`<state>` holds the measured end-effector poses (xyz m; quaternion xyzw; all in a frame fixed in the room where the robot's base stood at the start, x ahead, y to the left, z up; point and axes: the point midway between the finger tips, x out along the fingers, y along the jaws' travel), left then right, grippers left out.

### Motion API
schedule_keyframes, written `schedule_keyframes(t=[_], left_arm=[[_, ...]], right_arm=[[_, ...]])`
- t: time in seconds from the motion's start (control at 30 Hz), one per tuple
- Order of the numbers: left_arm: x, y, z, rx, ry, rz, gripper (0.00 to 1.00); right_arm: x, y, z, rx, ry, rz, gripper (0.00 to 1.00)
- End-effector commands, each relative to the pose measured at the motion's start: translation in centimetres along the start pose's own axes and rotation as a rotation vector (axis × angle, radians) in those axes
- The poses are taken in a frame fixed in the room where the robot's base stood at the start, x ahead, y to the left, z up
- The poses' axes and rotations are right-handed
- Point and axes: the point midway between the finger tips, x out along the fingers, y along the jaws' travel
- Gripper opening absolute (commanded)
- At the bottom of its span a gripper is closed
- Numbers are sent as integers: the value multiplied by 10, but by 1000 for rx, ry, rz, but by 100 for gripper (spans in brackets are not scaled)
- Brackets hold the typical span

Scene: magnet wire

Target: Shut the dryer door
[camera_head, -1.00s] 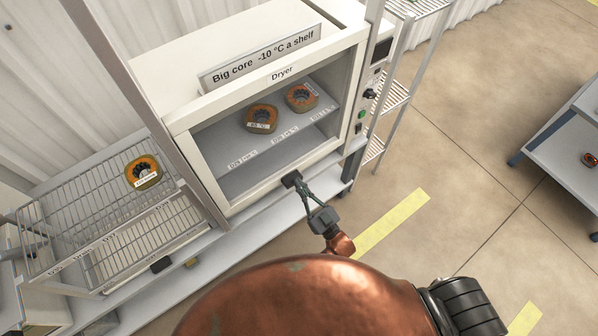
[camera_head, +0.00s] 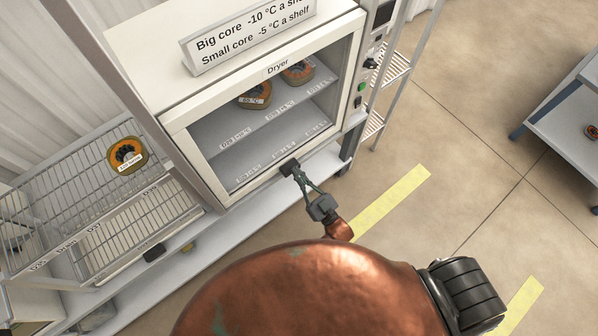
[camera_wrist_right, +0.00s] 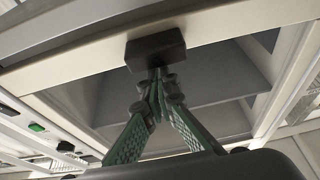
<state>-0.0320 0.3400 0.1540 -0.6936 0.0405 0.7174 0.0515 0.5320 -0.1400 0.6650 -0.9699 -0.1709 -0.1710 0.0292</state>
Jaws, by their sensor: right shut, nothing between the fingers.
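The dryer (camera_head: 150,60) is a white cabinet with a sign on top. Its door (camera_head: 205,103) is a pale frame marked "Dryer" around a large window, across the front. Orange cores (camera_head: 256,94) and shelf labels show through the window. Whether the door sits fully flush is hard to tell. My right gripper (camera_head: 290,168) is shut and empty, its dark tip at the door's lower edge. In the right wrist view the closed fingers (camera_wrist_right: 157,75) meet at a dark block against the pale frame; actual contact is unclear. My left gripper is out of view.
A wire rack (camera_head: 60,190) with one core (camera_head: 127,155) stands left of the dryer. A shelf unit (camera_head: 395,70) stands just right of it. A grey table (camera_head: 560,110) is at the far right. The floor between is clear, with yellow tape (camera_head: 392,203).

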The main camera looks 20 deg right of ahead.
Motion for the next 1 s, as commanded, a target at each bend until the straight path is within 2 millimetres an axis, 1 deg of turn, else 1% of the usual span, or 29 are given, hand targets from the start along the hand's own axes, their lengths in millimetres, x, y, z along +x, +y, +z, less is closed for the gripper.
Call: schedule_keyframes(t=[0.03,0.17,0.27,0.4,0.43,0.5,0.7,0.83,1.0], left_arm=[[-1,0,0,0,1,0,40],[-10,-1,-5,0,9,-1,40],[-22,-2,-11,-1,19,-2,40],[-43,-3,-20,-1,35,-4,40],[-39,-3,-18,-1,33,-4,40],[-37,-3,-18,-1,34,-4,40],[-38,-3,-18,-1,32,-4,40],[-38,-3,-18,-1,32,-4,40],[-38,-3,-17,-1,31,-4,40]], right_arm=[[-5,0,8,2,-24,1,0],[0,0,-4,1,-20,1,0],[6,0,-20,0,-13,-1,0],[18,-1,-46,-1,0,-3,0],[5,-1,-39,0,-8,-2,0],[-15,-1,-36,1,-9,-2,0],[-56,-1,-37,1,-5,-2,0],[-74,-1,-38,0,-3,-3,0],[-84,-1,-39,0,1,-3,0]])
